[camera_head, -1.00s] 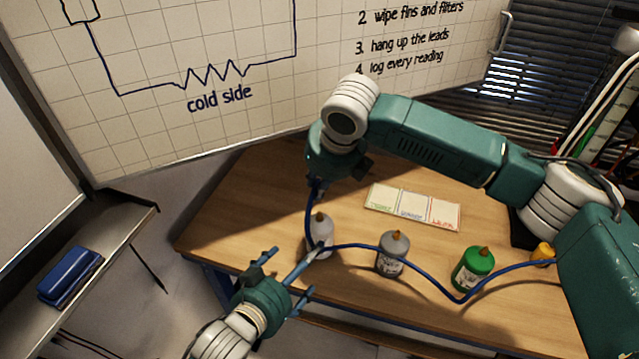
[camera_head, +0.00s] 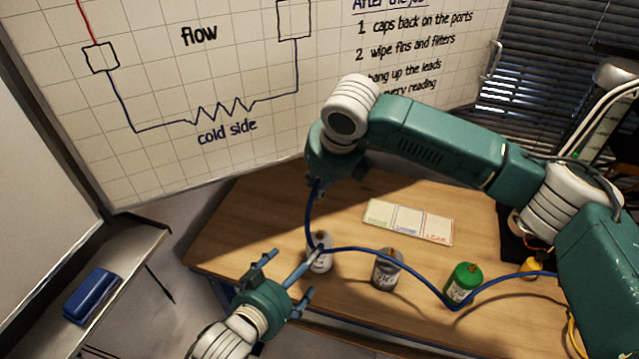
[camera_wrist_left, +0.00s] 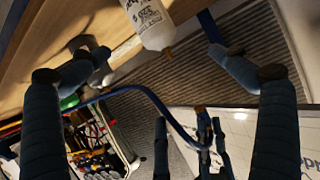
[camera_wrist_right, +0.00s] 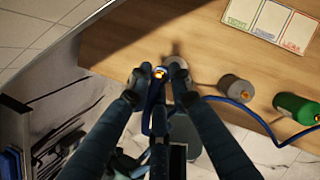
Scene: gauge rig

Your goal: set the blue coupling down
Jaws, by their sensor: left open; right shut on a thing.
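The blue coupling (camera_wrist_right: 159,73) is between the fingertips of my right gripper (camera_wrist_right: 158,80), which is shut on it, with an orange-brown end showing. In the head view my right gripper (camera_head: 316,182) is partly hidden by its own wrist. The blue hose (camera_head: 309,218) hangs down from it and runs right past the bottles. The coupling is held above the wooden bench (camera_head: 260,210), over its left part. My left gripper (camera_head: 287,278) is open and empty beside the white bottle (camera_head: 320,262) at the bench's near edge. My right gripper (camera_wrist_left: 208,135) also shows in the left wrist view.
A grey bottle (camera_head: 386,272) and a green bottle (camera_head: 463,284) stand along the near side. A card with three coloured fields (camera_head: 408,221) lies behind them. A whiteboard (camera_head: 200,80) rises behind the bench. A shelf with a blue item (camera_head: 92,296) is at left.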

